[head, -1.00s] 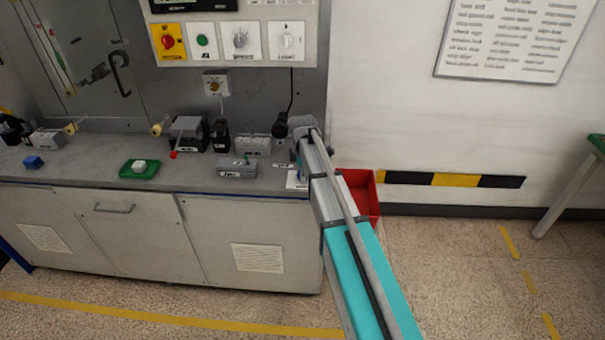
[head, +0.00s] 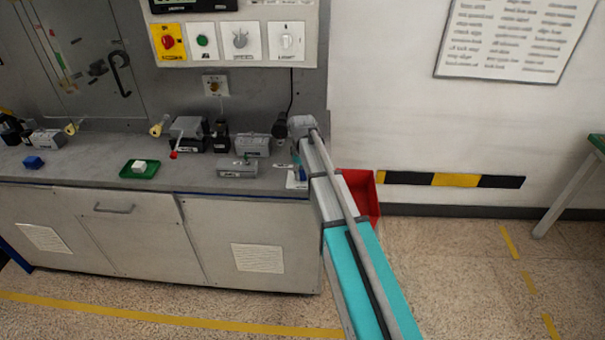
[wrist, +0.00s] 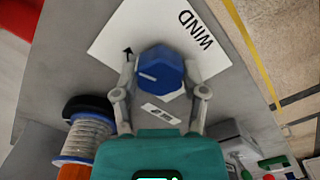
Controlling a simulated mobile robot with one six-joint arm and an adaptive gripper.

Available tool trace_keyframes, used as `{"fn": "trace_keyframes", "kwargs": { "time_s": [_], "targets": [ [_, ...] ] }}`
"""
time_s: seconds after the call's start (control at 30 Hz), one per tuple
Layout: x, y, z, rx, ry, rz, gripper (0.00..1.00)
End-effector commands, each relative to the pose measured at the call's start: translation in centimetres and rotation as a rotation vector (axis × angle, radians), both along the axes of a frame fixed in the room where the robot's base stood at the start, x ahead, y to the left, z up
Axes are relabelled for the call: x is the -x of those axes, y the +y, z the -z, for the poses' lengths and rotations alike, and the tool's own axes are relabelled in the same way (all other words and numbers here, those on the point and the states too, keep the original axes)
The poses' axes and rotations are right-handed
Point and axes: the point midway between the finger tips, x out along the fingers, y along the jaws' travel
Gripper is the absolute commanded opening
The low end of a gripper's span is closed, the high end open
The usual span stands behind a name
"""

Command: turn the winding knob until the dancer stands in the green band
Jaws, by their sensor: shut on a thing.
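The winding knob (wrist: 160,74) is blue and faceted, with a pale mark on its face, in the upper middle of the wrist view. It sits over a white card (wrist: 128,30) reading "WIND" with a small black arrow. My gripper (wrist: 162,82) is shut on the knob, one finger on each side. In the head view my arm mostly hides the knob and gripper at the bench's right end. A narrow coloured scale (head: 52,34) stands on the back panel at upper left. The dancer's position against a green band is too small to tell.
A spool (wrist: 86,138) lies close to the gripper's left in the wrist view. A red bin (head: 366,192) stands beside the bench's right end. Grey devices (head: 237,169) and a green tray (head: 126,172) sit along the bench (head: 80,177).

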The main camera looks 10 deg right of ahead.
Motion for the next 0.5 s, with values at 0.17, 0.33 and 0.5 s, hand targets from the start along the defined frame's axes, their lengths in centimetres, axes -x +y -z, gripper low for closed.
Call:
{"fn": "trace_keyframes", "kwargs": {
  "time_s": [0.17,0.33,0.5],
  "targets": [
    [0.0,0.06,0.01,-0.002,0.0,0.062,0.08],
    [0.0,0.06,0.01,-0.002,0.0,0.084,0.08],
    [-0.01,0.06,0.01,-0.002,0.0,0.085,0.08]
  ]
}}
